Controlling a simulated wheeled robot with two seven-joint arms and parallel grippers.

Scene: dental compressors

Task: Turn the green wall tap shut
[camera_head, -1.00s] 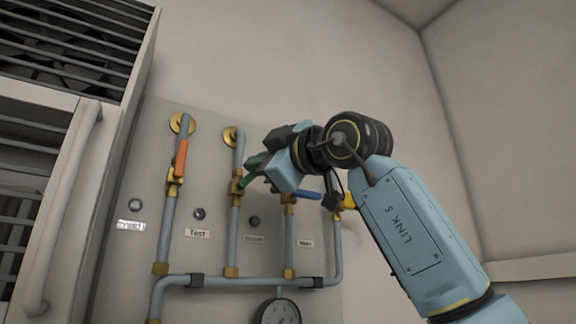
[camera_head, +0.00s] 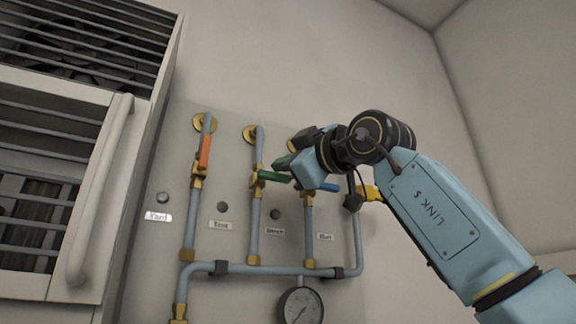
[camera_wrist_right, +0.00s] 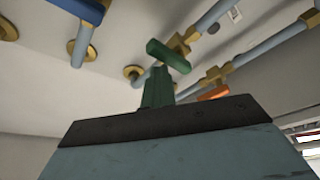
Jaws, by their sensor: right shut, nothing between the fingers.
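The green tap handle (camera_head: 272,177) sits on the second pipe from the left. It lies nearly level, across its upright pipe, pointing right from the brass valve body. It also shows in the right wrist view (camera_wrist_right: 168,56). My right gripper (camera_head: 281,162) is just above and right of the handle, its dark green fingers closed together and empty. In the right wrist view the shut fingers (camera_wrist_right: 158,88) end close to the handle; I cannot tell whether they touch it. My left gripper is not in view.
An orange handle (camera_head: 205,152) stands along the left pipe. A blue handle (camera_head: 328,187) and a yellow one (camera_head: 371,192) are right of the green tap, near my arm. A gauge (camera_head: 300,306) hangs below. A slatted cabinet (camera_head: 150,100) stands at the left.

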